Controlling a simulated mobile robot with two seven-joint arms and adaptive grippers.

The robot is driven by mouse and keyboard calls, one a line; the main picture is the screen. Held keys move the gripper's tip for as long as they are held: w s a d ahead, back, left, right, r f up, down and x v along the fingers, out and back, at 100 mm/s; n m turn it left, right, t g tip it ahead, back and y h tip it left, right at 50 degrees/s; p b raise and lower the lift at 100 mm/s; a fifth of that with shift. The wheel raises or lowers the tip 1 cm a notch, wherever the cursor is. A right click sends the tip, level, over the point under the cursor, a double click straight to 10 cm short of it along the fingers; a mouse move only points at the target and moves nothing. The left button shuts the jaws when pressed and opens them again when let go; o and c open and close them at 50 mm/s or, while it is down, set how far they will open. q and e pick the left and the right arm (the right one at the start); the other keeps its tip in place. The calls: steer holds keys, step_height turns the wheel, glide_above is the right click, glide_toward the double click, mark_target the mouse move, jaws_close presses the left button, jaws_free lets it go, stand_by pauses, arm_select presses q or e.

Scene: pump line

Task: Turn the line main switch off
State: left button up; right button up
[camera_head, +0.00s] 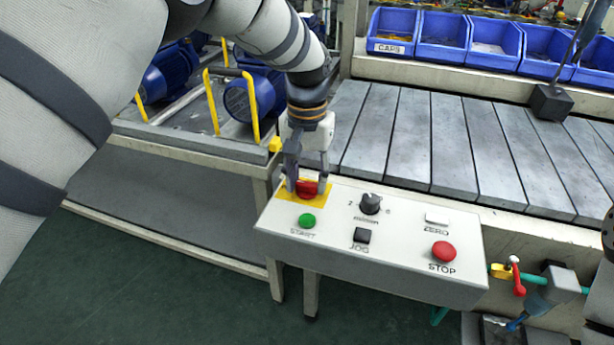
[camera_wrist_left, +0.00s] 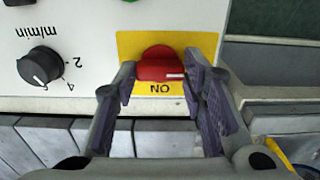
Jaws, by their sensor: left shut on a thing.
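The line main switch is a red rotary knob (camera_head: 306,189) on a yellow plate (camera_head: 289,194) at the left back corner of the white control panel (camera_head: 400,262). My left gripper (camera_head: 307,184) reaches down from above and is shut on the knob, one finger on each side. In the left wrist view the red knob (camera_wrist_left: 158,66) shows between the fingers (camera_wrist_left: 158,88). A white pointer mark on it points to the right of that picture. The word ON, upside down, is below the knob there. Any OFF label is hidden or out of sight.
The panel also carries a green START button (camera_head: 307,221), a black speed dial (camera_head: 370,203), a black JOG button (camera_head: 362,236), a white ZERO button (camera_head: 437,217) and a red STOP button (camera_head: 443,251). A slatted conveyor (camera_head: 420,140) and blue bins (camera_head: 442,36) lie behind.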

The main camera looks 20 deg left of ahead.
mark_target(307, 183)
arm_select(q)
steer(key=shift+f, duration=0.1)
steer(key=o, duration=1.2)
steer(key=shift+c, duration=0.2)
step_height(307, 183, up, 12)
